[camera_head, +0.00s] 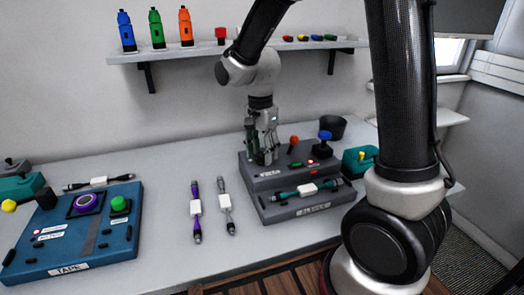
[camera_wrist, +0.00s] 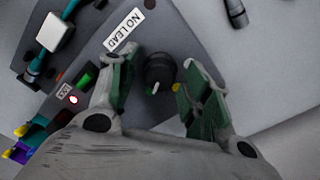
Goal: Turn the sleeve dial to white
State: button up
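The grey machine (camera_head: 262,183) stands on the table, with a front label (camera_head: 314,209) too small to read surely. A round black dial (camera_wrist: 160,70) with a white pointer mark shows on its grey top in the wrist view. A yellow dot (camera_wrist: 176,87) lies beside the dial. My gripper (camera_wrist: 157,82) is open, with one green-padded finger on each side of the dial. I see gaps beside the dial and cannot tell any contact. In the head view my gripper (camera_head: 264,150) points down over the machine's left part and hides the dial.
A teal-ended cable (camera_head: 307,189) lies along the machine's front. An orange-red knob (camera_head: 294,140) and a blue knob (camera_head: 325,136) stand right of my gripper. A black cup (camera_head: 331,125) is behind. Purple (camera_head: 196,210) and grey (camera_head: 226,205) cables and a blue tape machine (camera_head: 115,240) are left.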

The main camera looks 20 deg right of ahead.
jog(key=c, duration=0.8)
jog(key=shift+n, duration=0.3)
jog(key=n, duration=1)
jog(key=shift+n, duration=0.3)
jog(key=n, duration=0.6)
jog(key=shift+t, duration=0.3)
jog(key=n, duration=0.6)
jog(key=shift+n, duration=0.3)
